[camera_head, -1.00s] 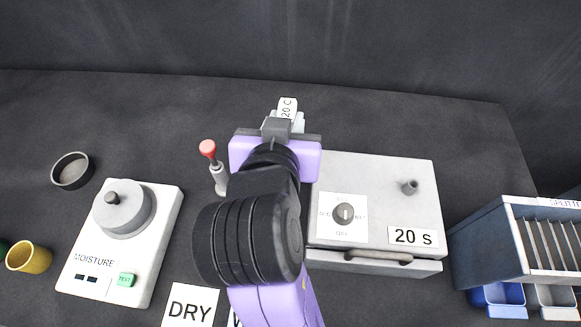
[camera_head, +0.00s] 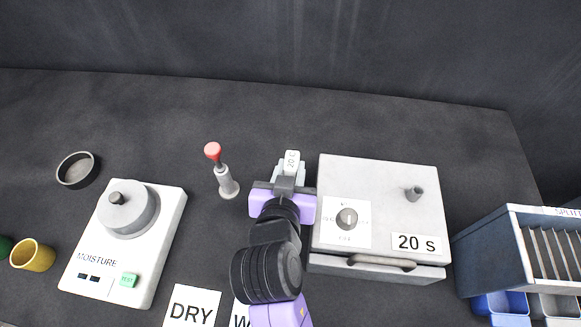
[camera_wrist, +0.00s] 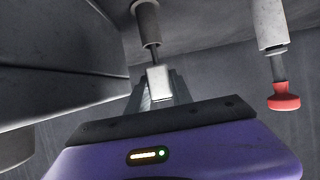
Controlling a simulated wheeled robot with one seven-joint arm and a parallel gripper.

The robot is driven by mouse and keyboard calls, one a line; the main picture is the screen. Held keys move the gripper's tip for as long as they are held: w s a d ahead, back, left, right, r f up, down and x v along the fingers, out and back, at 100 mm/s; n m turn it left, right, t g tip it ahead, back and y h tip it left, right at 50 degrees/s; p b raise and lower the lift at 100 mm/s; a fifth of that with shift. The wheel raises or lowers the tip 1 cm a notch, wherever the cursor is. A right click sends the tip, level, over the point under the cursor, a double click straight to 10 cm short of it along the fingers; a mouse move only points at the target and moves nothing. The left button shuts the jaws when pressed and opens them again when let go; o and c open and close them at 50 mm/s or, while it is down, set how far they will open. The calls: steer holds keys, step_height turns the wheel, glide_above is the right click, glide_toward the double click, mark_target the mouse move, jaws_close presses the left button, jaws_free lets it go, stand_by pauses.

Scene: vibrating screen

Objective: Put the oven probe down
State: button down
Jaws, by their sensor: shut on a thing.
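The oven probe, a small pale piece with a "20 C" label (camera_head: 292,160), shows just beyond my gripper (camera_head: 287,178) in the head view, left of the oven's back left corner. My gripper is shut on it. In the wrist view, the fingers (camera_wrist: 158,92) hold a pale block (camera_wrist: 159,80) of the probe. A stem and a grey cylinder (camera_wrist: 148,22) run in line from that block toward the table surface. I cannot tell whether the cylinder is part of the probe or a holder, or whether it touches the table.
The grey oven (camera_head: 375,195) marked "20 S" stands close on the right. A red-topped post (camera_head: 222,172) stands upright on the left. The moisture meter (camera_head: 125,245), a dark dish (camera_head: 77,170) and a yellow cup (camera_head: 33,255) are farther left. The table behind is clear.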

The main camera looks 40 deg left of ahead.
steer(key=shift+f, duration=0.35)
steer(key=shift+f+b, duration=0.25)
steer(key=shift+b, duration=0.15)
steer(key=c, duration=1.1)
jaws_free()
steer(key=shift+c, duration=0.2)
steer(key=shift+f, duration=0.15)
steer(key=shift+s, duration=0.1)
